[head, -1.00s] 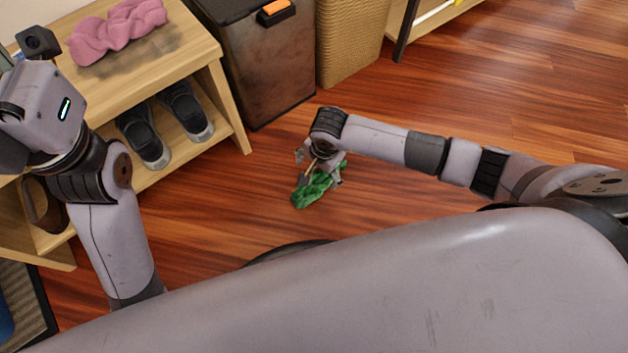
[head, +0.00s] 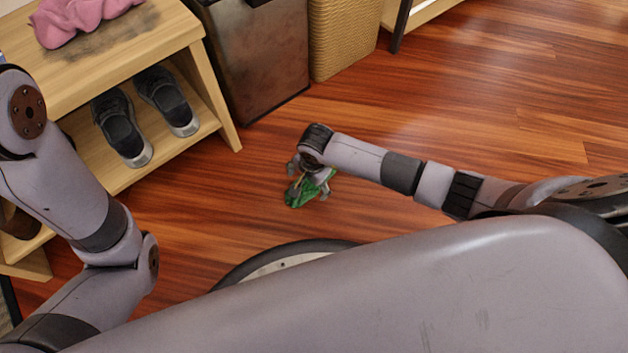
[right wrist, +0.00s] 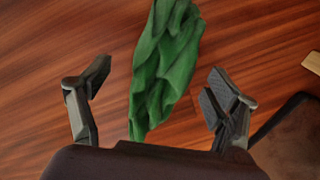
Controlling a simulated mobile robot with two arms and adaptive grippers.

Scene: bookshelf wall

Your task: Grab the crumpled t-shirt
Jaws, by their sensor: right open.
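The crumpled green t-shirt (head: 303,191) lies on the wooden floor in the head view. In the right wrist view the t-shirt (right wrist: 163,65) runs lengthwise between the two fingers. My right gripper (head: 311,180) is just over it and hides part of it. In the right wrist view my right gripper (right wrist: 156,88) is open, one finger on each side of the cloth, with floor showing between each finger and the cloth. I cannot tell how high the fingertips are above the floor. My left arm is at the left edge of the head view, and its gripper is out of view.
A wooden shoe bench (head: 183,35) stands at the upper left, with dark shoes (head: 122,128) on its shelf and a pink cloth (head: 75,15) on top. A dark bin (head: 262,55) and a woven basket (head: 342,38) stand behind the t-shirt. The floor to the right is clear.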

